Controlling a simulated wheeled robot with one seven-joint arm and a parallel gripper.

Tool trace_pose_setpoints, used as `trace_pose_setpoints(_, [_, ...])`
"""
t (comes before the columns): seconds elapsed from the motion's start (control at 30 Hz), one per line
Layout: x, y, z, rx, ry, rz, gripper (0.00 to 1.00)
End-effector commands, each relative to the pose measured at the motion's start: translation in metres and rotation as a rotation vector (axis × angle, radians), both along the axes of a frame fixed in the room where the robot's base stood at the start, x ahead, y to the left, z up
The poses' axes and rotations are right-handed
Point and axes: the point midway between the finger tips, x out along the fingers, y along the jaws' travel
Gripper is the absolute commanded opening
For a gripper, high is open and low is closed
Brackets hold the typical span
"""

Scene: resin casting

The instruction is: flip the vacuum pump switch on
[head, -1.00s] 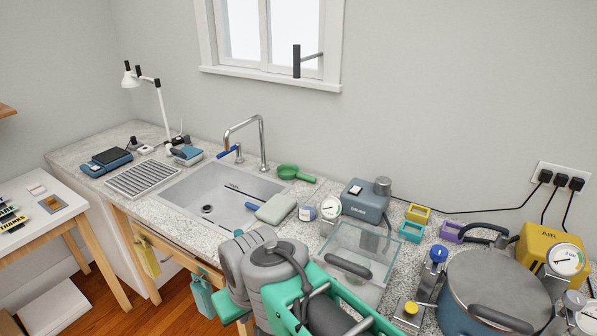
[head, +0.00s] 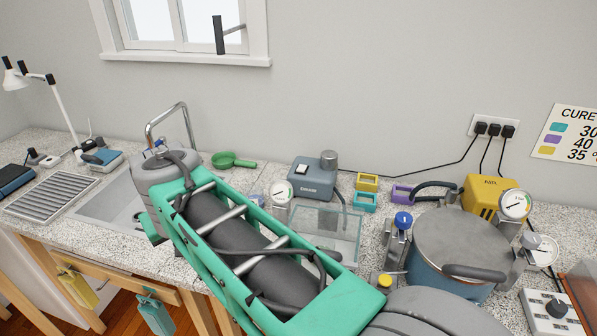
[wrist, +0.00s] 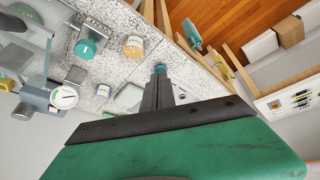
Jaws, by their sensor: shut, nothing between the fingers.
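The vacuum pump is a blue-grey box (head: 312,178) with a grey cylinder on top, at the back of the counter right of the sink in the head view. A small white switch (head: 302,168) sits on its top; I cannot tell which way it is set. The pump (wrist: 36,99) also shows at the left of the wrist view, partly behind the round gauge. My gripper (wrist: 159,82) is shut and empty in the wrist view, over the counter and apart from the pump. In the head view my green arm hides it.
A gauge (head: 281,193) stands just in front of the pump, beside a clear glass chamber (head: 335,232). Yellow (head: 367,182) and teal frames lie right of the pump. A large pot (head: 455,250) stands farther right. A green scoop (head: 232,160) lies left.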

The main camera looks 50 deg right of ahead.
Motion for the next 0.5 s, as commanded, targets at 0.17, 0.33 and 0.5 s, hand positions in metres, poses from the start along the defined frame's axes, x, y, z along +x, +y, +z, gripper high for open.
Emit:
trace_pose_setpoints(0.17, [0.064,-0.168,0.015,-0.062,-0.091,-0.394,0.00])
trace_pose_setpoints(0.33, [0.059,-0.319,0.025,-0.107,-0.175,-0.723,0.00])
trace_pose_setpoints(0.5, [0.034,-0.395,0.029,-0.129,-0.226,-0.896,0.00])
